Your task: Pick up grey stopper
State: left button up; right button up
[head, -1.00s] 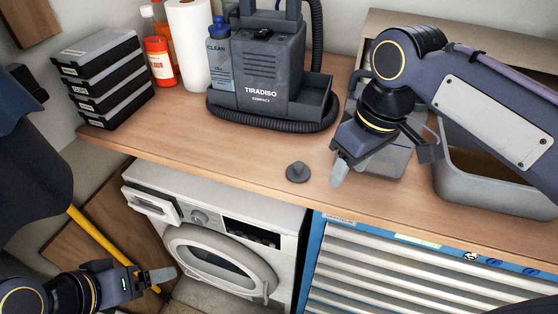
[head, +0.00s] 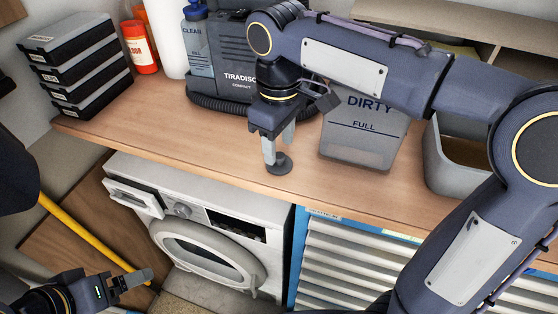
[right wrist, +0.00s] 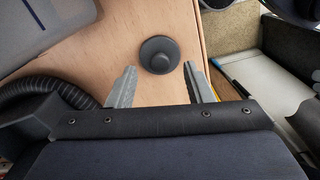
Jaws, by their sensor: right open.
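The grey stopper (head: 279,164) stands on the wooden worktop near its front edge, above the right end of the washing machine. In the right wrist view the stopper (right wrist: 158,54) is a round dark disc with a knob, just beyond the fingertips and between their lines. My right gripper (head: 278,148) is open and empty. It points down at the stopper and partly covers it in the head view; its two fingers (right wrist: 160,80) stand apart in the right wrist view. My left gripper (head: 138,279) is low at the left, in front of the washing machine, away from the worktop; its opening is unclear.
The grey cleaning machine (head: 230,70) with its hose is behind my right gripper. A translucent tank marked DIRTY (head: 362,130) stands close to the right, then a grey bin (head: 455,165). Black cases (head: 80,65) are stacked at left. Clear worktop lies left of the stopper.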

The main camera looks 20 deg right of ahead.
aim_at(279, 160)
notch_tip(279, 160, down, 2)
jog(key=shift+f, duration=0.15)
grip_shut()
dwell(0.4)
